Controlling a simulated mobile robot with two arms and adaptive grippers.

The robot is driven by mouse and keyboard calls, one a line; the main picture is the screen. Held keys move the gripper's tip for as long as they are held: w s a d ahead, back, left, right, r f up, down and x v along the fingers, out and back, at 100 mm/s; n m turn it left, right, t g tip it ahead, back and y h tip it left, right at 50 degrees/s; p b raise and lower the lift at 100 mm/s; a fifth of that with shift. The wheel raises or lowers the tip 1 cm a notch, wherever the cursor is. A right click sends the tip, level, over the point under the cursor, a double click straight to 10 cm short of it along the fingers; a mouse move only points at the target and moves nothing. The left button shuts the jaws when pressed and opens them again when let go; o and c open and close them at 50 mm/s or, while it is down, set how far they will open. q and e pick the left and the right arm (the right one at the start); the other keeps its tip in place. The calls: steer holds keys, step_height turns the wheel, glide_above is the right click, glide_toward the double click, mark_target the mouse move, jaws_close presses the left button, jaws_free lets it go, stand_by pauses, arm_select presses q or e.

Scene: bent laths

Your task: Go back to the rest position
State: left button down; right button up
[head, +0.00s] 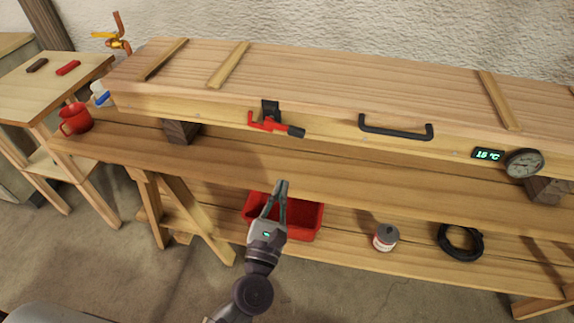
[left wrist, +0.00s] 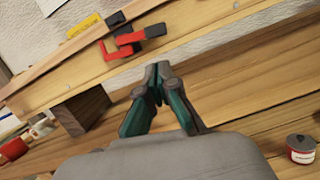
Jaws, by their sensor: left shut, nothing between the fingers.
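My left gripper (head: 281,186) is shut and empty. In the head view it is in front of the wooden bench, above the red bin (head: 308,222) on the lower shelf. Its fingertips also show in the left wrist view (left wrist: 157,72), closed together. A long wooden box (head: 340,90) lies on the bench on dark blocks (head: 180,132). A red clamp (head: 268,123) with a black handle is on its front edge, beyond the gripper and apart from it; it also shows in the left wrist view (left wrist: 125,42). My right gripper is not in view.
The box has a black handle (head: 395,131), a dial gauge (head: 524,163) and a display (head: 488,155). A red mug (head: 75,119) stands at the bench's left end. A can (head: 386,237) and a black coil (head: 460,242) lie on the lower shelf. The floor in front is clear.

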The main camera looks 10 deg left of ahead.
arm_select(q)
step_height(320, 180, down, 20)
steer(key=s+m+g+h, duration=0.2)
steer(key=m+g, duration=0.3)
steer(key=m, duration=0.8)
steer(key=s+a+f+m+g, duration=0.1)
steer(key=s+f+m+g, duration=0.25)
steer(key=f, duration=0.55)
steer(key=s+a+f+m+g, duration=0.2)
steer(key=s+f+m, duration=0.3)
steer(key=f, duration=0.3)
steer(key=s+a+f+m+g+y, duration=0.1)
steer(key=s+a+f+m+g, duration=0.2)
steer(key=s, duration=0.6)
steer(key=s+a+f+m+g+y+p, duration=0.1)
steer(key=s+a+f+m+g, duration=0.2)
steer(key=s+f+m, duration=0.3)
steer(key=s+a+f+m+g+y, duration=0.1)
steer(key=s+a+f+m+g, duration=0.2)
steer(key=s, duration=1)
step_height(320, 180, down, 5)
steer(key=shift+s+a+f+m, duration=0.2)
steer(key=shift+s+a+m, duration=0.2)
steer(key=shift+a+m, duration=0.8)
steer(key=shift+d, duration=0.15)
